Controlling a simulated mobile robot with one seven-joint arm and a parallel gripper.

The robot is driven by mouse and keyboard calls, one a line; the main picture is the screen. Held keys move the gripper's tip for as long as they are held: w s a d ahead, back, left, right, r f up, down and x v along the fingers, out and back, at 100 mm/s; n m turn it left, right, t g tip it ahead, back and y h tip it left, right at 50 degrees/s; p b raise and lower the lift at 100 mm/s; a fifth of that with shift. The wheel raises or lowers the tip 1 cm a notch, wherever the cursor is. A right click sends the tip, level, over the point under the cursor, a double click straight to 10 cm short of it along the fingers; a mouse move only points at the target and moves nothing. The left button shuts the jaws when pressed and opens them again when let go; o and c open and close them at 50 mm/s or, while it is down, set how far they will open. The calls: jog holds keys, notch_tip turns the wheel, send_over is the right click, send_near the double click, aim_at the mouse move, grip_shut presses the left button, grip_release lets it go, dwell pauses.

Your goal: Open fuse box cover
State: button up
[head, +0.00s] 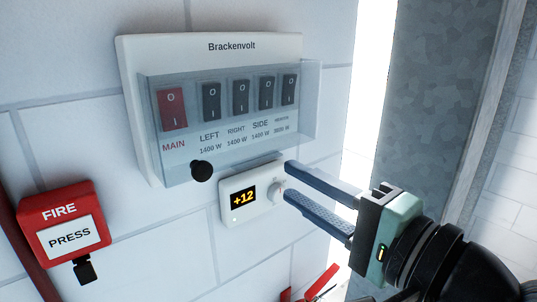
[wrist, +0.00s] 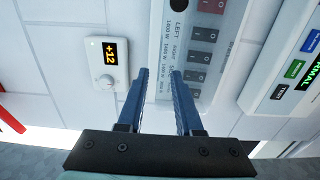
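The fuse box (head: 210,45), labelled Brackenvolt, is on the white wall in the head view. Its clear cover (head: 309,100) is down over a red MAIN switch (head: 172,109) and several black switches. A round black knob (head: 201,171) sits at the cover's lower left edge. In the wrist view the fuse box (wrist: 225,60) is ahead, with the knob (wrist: 179,5) at the top edge. My gripper (head: 288,181) is open and empty, below and right of the knob in the head view. Its blue fingers (wrist: 160,72) stand apart in the wrist view, partly hiding the box's labels.
A small thermostat (head: 237,214) reading +12, with a round dial, is just below the fuse box, close to my fingers. A red FIRE box (head: 65,212) is at left. Another panel (wrist: 262,75) with coloured displays is right in the wrist view.

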aim_at(261, 162)
jog(key=p+x, duration=0.2)
jog(key=x, duration=0.4)
jog(key=shift+w+a, duration=0.1)
jog(key=shift+w, duration=0.25)
jog(key=shift+f, duration=0.1)
grip_shut()
dwell(1.0)
